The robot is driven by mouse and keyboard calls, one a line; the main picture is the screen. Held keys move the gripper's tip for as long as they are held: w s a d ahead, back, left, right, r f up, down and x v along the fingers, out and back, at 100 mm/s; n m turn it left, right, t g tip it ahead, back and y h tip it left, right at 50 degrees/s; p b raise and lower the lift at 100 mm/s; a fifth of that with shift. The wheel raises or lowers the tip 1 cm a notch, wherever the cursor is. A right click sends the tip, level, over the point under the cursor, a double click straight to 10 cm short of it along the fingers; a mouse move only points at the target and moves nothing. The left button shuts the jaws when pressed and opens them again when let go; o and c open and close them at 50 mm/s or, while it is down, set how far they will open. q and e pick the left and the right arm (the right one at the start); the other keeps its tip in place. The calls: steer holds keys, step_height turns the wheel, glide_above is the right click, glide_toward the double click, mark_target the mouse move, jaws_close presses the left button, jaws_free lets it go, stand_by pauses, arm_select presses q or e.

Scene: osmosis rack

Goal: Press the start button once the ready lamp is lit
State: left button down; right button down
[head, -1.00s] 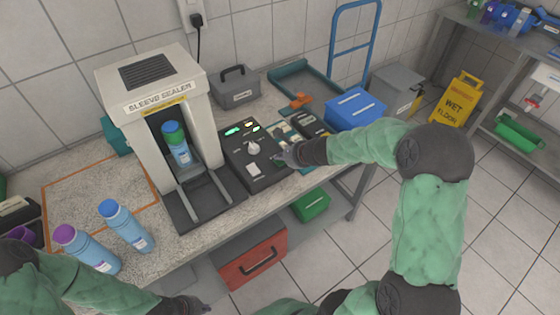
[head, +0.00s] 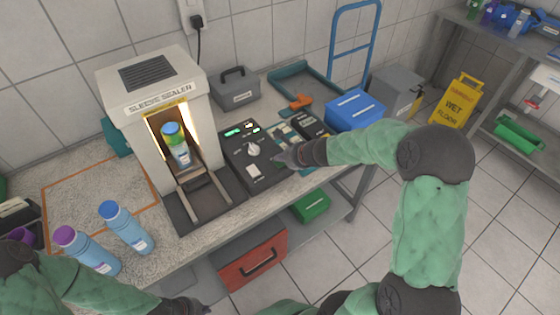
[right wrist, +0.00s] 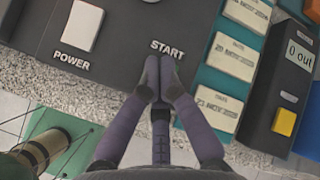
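The sleeve sealer (head: 150,85) stands on the bench, its chamber lit with a warm yellow glow. A blue bottle (head: 180,152) stands upright inside. The control panel (head: 238,160) beside it shows a lit green lamp (head: 232,132) and small pale lights; I cannot read which is the ready lamp. In the right wrist view, my right gripper (right wrist: 159,68) has its fingers together, empty, at the START label (right wrist: 167,48). The fingers hide the start button, so contact cannot be judged. It also shows in the head view (head: 277,158). My left gripper (head: 187,306) is low at the bottom edge, its fingers unclear.
Two blue bottles (head: 127,228) (head: 88,250) stand on the bench at left. A POWER switch (right wrist: 82,25) lies left of START, and teal date blocks (right wrist: 235,57) lie right. A grey case (head: 236,90) and blue box (head: 355,109) stand behind.

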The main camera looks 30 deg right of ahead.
mark_target(282, 164)
steer(key=shift+r, duration=0.5)
step_height(282, 164, up, 5)
steer(key=p, duration=0.5)
steer(key=shift+f, duration=0.1)
stand_by(0.5)
